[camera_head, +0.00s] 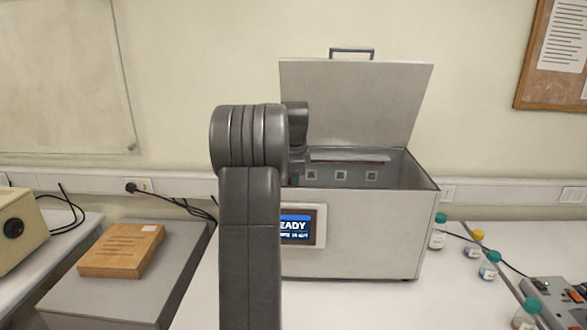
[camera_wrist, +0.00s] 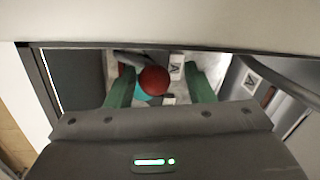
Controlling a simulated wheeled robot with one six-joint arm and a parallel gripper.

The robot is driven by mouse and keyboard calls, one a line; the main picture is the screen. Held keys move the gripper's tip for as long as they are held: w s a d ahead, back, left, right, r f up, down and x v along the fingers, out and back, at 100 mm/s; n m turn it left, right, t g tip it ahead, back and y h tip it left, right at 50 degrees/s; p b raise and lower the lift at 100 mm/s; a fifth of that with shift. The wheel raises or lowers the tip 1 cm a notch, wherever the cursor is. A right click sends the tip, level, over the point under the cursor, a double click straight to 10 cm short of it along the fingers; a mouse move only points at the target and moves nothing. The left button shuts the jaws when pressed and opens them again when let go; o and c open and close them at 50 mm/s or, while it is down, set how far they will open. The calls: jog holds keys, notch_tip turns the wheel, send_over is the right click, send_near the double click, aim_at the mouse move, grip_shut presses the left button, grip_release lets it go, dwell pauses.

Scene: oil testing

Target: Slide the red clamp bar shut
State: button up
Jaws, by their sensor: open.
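A red round knob (camera_wrist: 154,79), which looks like part of the red clamp bar, shows in the wrist view inside the open metal box (camera_head: 370,240). The rest of the bar is mostly hidden, so I cannot tell how far it is slid. My gripper (camera_wrist: 159,72) reaches down into the box with its two green fingers apart, one on each side of the knob in the picture. I cannot tell whether they touch it. A teal round thing (camera_wrist: 143,96) shows partly below the knob. In the head view my arm hides the gripper and the knob.
The box's lid (camera_head: 350,100) stands raised behind it, and the box walls stand close around my gripper. A lit screen (camera_head: 296,229) is on the box's front, partly behind my arm. Capped bottles (camera_head: 438,235) stand to the right. A wooden block (camera_head: 120,250) lies to the left.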

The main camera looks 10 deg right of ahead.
notch_tip(320, 180, up, 13)
jog(key=s, duration=0.2)
jog(key=shift+s+b, duration=0.3)
jog(key=shift+b, duration=0.15)
jog(key=shift+a, duration=0.1)
jog(key=f, duration=0.4)
jog(key=w+f, duration=0.1)
jog(key=f, duration=0.4)
jog(key=w+f+p, duration=0.1)
jog(key=f, duration=0.3)
jog(key=shift+w+f, duration=0.2)
jog(key=shift+w, duration=0.05)
jog(key=shift+f, duration=0.15)
jog(key=shift+s, duration=0.3)
jog(key=shift+s+a+r, duration=0.2)
jog(key=shift+s, duration=0.5)
jog(key=shift+w+d+f, duration=0.1)
jog(key=shift+w+f, duration=0.05)
jog(key=shift+w, duration=0.1)
jog(key=shift+s, duration=0.1)
